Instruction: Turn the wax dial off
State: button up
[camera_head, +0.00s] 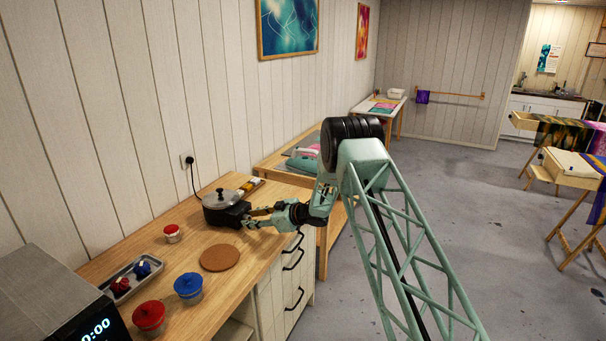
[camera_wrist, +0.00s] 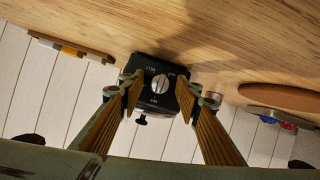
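The wax pot (camera_head: 218,199) stands on the wooden counter, with a lid and a black base. In the wrist view, the black control box (camera_wrist: 146,103) bears a round silver dial (camera_wrist: 160,85) with a slot-like mark running roughly up and down. White labels stand around the dial, too small to read surely. My gripper (camera_wrist: 158,88) is open, its two fingers on either side of the dial, with gaps visible between them and the dial. In the head view my gripper (camera_head: 252,217) is at the pot's front; the dial is hidden there.
The wooden counter (camera_head: 190,245) also bears a round cork mat (camera_head: 220,257), a blue-lidded jar (camera_head: 188,287), red-lidded jars (camera_head: 149,316) and (camera_head: 172,233), and a grey tray (camera_head: 133,279) with small red and blue items. A power cord runs to the wall socket (camera_head: 187,160).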

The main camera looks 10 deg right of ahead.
jog(key=shift+r, duration=0.1)
jog(key=shift+d, duration=0.15)
jog(key=v, duration=1.3)
jog(key=d+r+m+t+h+b, duration=0.1)
jog(key=d+r+h+b, duration=0.1)
jog(key=d+r, duration=0.3)
jog(key=d+r+m+t+h+b, duration=0.1)
jog(key=d+r, duration=0.5)
jog(key=r, duration=0.6)
jog(key=shift+w+r+m+t+h+b, duration=0.3)
jog(key=shift+m+t+h, duration=0.4)
jog(key=shift+h, duration=0.7)
jog(key=shift+s, duration=0.1)
